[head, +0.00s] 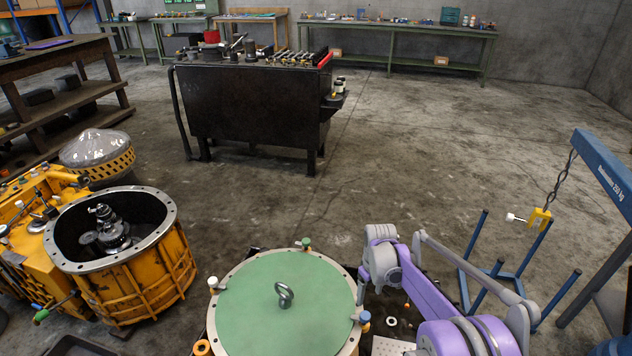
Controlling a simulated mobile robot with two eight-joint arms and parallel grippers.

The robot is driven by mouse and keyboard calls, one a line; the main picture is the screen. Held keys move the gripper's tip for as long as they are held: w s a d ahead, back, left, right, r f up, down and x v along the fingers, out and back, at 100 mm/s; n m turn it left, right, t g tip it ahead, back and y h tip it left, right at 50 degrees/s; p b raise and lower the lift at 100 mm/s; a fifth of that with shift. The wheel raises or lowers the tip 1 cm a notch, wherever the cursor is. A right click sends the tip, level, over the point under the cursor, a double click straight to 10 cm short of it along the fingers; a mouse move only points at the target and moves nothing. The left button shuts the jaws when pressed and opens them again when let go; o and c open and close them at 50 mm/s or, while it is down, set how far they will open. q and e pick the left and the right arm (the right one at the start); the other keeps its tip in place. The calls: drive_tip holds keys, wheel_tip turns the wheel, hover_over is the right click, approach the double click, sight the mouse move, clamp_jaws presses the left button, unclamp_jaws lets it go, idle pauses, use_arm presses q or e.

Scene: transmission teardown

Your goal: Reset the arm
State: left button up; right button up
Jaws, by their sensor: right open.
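My right arm, purple and grey, comes in from the lower right and is folded, with its elbow low in the picture. Its right gripper (364,286) is beside the right edge of the round green cover (262,318), pointing down. The fingers are small and partly hidden by the wrist, and I see nothing held between them. The cover lies on a round metal housing and has a steel eye bolt (284,294) at its middle. My left arm and gripper are out of view.
A blue hoist (607,172) with a chain and yellow hook block (540,218) stands at right, by a blue post frame (480,288). An open yellow gearbox housing (150,278) is at left. A black workbench (250,110) stands behind. The middle floor is clear.

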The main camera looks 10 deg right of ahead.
drive_tip(key=s+a+r+m+t, duration=0.1)
drive_tip(key=s+a+r, duration=0.2)
drive_tip(key=s+r, duration=0.3)
drive_tip(key=s+a+r+m+t, duration=0.1)
drive_tip(key=s+a+r, duration=0.25)
drive_tip(key=s, duration=0.35)
drive_tip(key=s+a+f+m+t, duration=0.1)
drive_tip(key=s+a+m+t, duration=0.15)
drive_tip(key=s, duration=1.65)
use_arm(q)
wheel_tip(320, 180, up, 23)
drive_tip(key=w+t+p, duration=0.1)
drive_tip(key=p, duration=1.9)
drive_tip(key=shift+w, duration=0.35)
use_arm(e)
wheel_tip(320, 180, up, 23)
drive_tip(key=w, duration=0.2)
drive_tip(key=shift+w+a+t, duration=0.15)
drive_tip(key=shift+a+t, duration=0.15)
drive_tip(key=shift+t, duration=0.15)
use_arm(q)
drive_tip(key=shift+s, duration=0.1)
use_arm(e)
drive_tip(key=shift+r+n, duration=0.1)
drive_tip(key=shift+n, duration=0.15)
